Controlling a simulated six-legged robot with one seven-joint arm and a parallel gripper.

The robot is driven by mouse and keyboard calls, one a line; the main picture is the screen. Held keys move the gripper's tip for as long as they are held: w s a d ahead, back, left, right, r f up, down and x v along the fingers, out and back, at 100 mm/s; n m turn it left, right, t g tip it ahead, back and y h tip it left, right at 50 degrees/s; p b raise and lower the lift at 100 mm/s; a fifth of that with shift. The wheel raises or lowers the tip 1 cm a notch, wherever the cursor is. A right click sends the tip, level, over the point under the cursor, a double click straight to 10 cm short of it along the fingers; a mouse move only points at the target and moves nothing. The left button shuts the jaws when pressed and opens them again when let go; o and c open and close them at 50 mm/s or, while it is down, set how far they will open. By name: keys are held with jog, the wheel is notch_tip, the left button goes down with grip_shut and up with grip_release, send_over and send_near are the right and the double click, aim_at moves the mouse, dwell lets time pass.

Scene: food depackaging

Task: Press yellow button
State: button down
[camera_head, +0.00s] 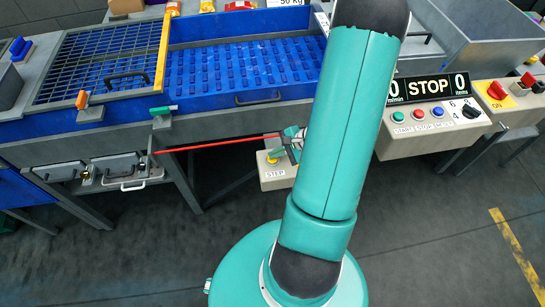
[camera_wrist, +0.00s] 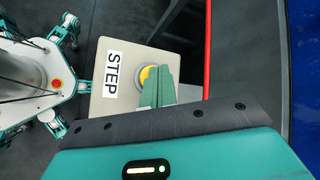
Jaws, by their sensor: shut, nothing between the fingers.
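The yellow button (camera_head: 272,159) sits on a beige box labelled STEP (camera_head: 275,184), below the front edge of the blue machine. In the wrist view the yellow button (camera_wrist: 147,75) shows on the box (camera_wrist: 105,105), partly hidden by my fingers. My gripper (camera_wrist: 160,70) is shut and empty, with its tips over the right part of the button. In the head view my gripper (camera_head: 280,153) is at the button's right side, mostly hidden behind my teal arm. I cannot tell whether the tips touch the button.
A red bar (camera_head: 215,144) runs beside the box, close to my gripper; it also shows in the wrist view (camera_wrist: 207,50). A STOP panel (camera_head: 430,115) with green, red and blue buttons is at the right. A blue grooved conveyor (camera_head: 240,70) lies behind. Dark floor is clear in front.

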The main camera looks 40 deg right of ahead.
jog(key=shift+f, duration=0.2)
dwell(0.5)
jog(key=shift+r, duration=0.9)
jog(key=shift+r, duration=0.15)
jog(key=shift+r, duration=2.4)
